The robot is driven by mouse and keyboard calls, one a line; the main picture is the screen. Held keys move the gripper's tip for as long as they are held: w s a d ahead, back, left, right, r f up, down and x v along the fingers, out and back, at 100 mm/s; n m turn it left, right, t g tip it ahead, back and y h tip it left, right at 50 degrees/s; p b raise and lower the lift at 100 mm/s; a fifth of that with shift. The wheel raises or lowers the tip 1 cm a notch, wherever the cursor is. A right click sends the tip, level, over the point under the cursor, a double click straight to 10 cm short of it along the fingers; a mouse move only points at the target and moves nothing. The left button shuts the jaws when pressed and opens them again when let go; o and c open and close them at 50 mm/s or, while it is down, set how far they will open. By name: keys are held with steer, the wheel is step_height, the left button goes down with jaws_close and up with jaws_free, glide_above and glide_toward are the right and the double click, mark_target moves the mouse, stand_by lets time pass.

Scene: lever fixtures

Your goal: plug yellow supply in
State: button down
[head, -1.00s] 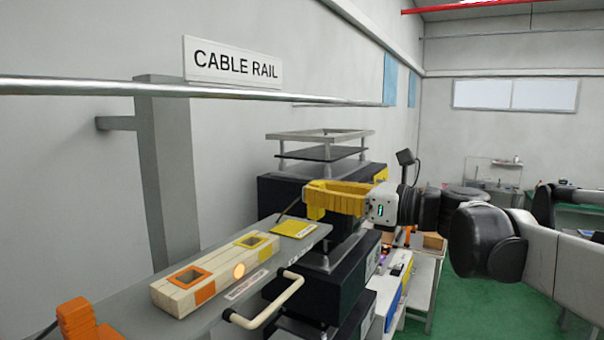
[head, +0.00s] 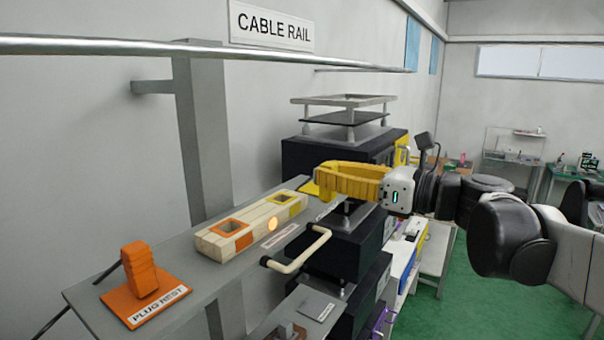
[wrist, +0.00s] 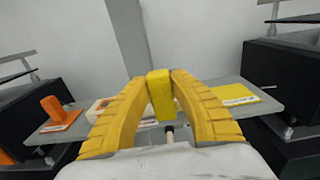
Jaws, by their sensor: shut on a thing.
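My gripper (head: 322,182) has yellow fingers and is shut on the yellow plug (wrist: 160,95). The wrist view shows the plug upright between the fingertips. In the head view the fingers mostly hide it. A cream block (head: 250,232) on the grey shelf has two square openings, one with an orange rim (head: 231,220) and one with a yellow rim (head: 285,192). My gripper is above the shelf, to the right of the yellow-rimmed opening in the head view, and the plug is apart from the block. The fingers hide much of the block in the wrist view.
An orange plug (head: 140,270) stands on the "PLUG REST" plate (head: 150,301) at the shelf's near end. A yellow plate (wrist: 236,94) lies on the shelf. A cream handle (head: 298,253) sticks out in front. The cable rail (head: 150,45) runs along the wall above. Dark boxes stand behind.

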steer(key=shift+w+a, duration=0.35)
steer(key=shift+w, duration=0.1)
steer(key=shift+w+a+f+b, duration=0.65)
steer(key=shift+w+a, duration=0.35)
steer(key=shift+a, duration=0.3)
steer(key=shift+w+a+f+b, duration=0.6)
steer(key=shift+w+a, duration=0.4)
steer(key=shift+a, duration=0.35)
steer(key=shift+w+a+f+b, duration=0.6)
steer(key=shift+w+a, duration=0.4)
steer(key=shift+a, duration=0.3)
steer(key=shift+f, duration=0.4)
steer(key=c, duration=1.2)
jaws_free()
